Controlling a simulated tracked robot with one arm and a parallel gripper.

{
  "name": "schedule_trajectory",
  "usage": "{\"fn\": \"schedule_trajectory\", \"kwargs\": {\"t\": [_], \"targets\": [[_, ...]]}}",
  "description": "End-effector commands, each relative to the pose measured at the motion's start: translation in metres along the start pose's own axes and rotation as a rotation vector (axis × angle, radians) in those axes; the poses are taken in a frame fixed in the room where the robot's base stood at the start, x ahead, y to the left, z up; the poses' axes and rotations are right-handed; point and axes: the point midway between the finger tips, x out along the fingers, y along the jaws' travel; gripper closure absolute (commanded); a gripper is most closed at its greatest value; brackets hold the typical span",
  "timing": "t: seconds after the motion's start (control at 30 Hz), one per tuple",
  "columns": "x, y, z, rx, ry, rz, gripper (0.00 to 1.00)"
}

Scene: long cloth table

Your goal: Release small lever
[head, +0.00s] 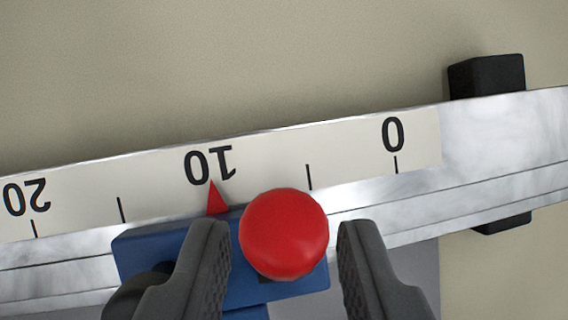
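The small lever shows as a round red knob (284,234) on top of a blue slider block (152,246). My gripper (285,250) is open, with one dark finger on each side of the knob. A red pointer (216,199) on the block points at the 10 mark of the white scale (265,160). The lever's stem below the knob is hidden.
A metal rail (500,140) carries the scale, printed 0, 10 and 20 upside down, and runs slanting across the view. The beige cloth (250,60) behind the rail is clear.

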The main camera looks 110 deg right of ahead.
Motion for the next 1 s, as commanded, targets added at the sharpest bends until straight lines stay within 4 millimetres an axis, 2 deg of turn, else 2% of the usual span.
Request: {"fn": "schedule_trajectory", "kwargs": {"t": [0.23,0.53,0.57,0.67,0.9,0.93,1.0], "targets": [[0.023,0.000,0.000,0.000,-0.001,0.000,0.68],[0.025,0.001,0.000,0.001,-0.001,0.000,0.68],[0.025,0.001,0.000,0.001,-0.001,0.000,0.71],[0.025,0.001,0.000,0.001,-0.001,0.000,0.99],[0.024,0.001,-0.002,0.001,0.004,0.001,1.00],[0.020,0.015,0.004,0.004,0.006,0.001,1.00],[0.021,0.009,0.000,0.004,0.010,0.003,1.00]]}}
